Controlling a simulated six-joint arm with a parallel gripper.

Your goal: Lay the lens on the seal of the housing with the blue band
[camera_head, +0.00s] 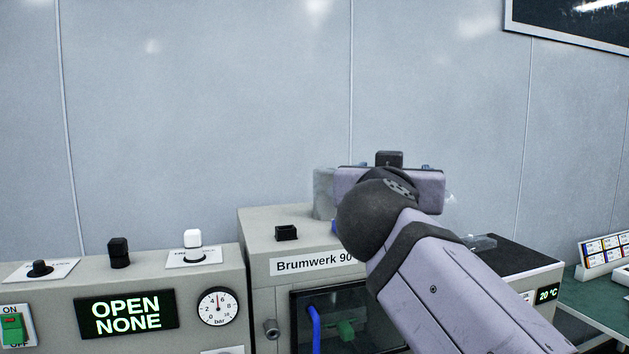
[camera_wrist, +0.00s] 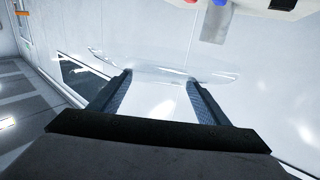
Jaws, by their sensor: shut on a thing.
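My gripper (camera_wrist: 158,88) is shut on a clear lens (camera_wrist: 165,64), which spans between and beyond its two fingers in the wrist view. In the head view my gripper is seen from behind, raised above the Brumwerk machine, and its fingers are hidden. A small clear edge (camera_head: 450,198) shows just right of it, probably the lens.
The Brumwerk machine (camera_head: 262,238) stands below my gripper, with a blue handle (camera_head: 314,325) at its front. A control panel (camera_head: 130,275) reading OPEN NONE is at left. A green table (camera_head: 605,290) is at right.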

